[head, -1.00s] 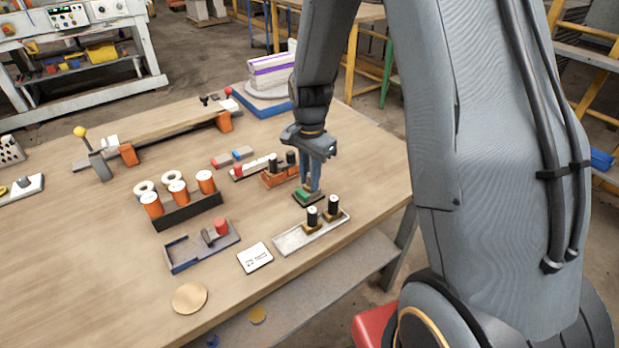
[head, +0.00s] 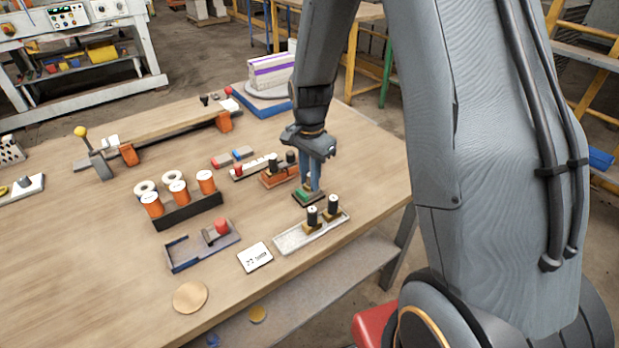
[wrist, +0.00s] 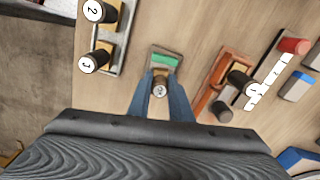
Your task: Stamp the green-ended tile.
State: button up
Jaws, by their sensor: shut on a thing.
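My gripper (head: 313,188) points down near the right side of the table, shut on a stamp. The stamp's round pale numbered top (wrist: 160,91) shows between the fingers in the wrist view. The number is hard to read. A small block with a green band, seemingly the green-ended tile (head: 302,195), lies in a dark-edged frame directly at the fingertips. Its green band (wrist: 164,60) shows just ahead of the stamp in the wrist view. The fingers and stamp hide the rest. I cannot tell whether the stamp touches it.
A pale tray (head: 290,238) with two black numbered stamps stands close in front. An orange rack (head: 275,179) with dark cylinders is just behind. Red-ended (head: 221,162) and blue-ended (head: 243,152) pieces lie farther back. A white card (head: 255,257) lies front left. The table's left front is mostly clear.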

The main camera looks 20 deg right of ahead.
jog(key=shift+r+p, duration=2.7)
jog(key=shift+r, duration=0.75)
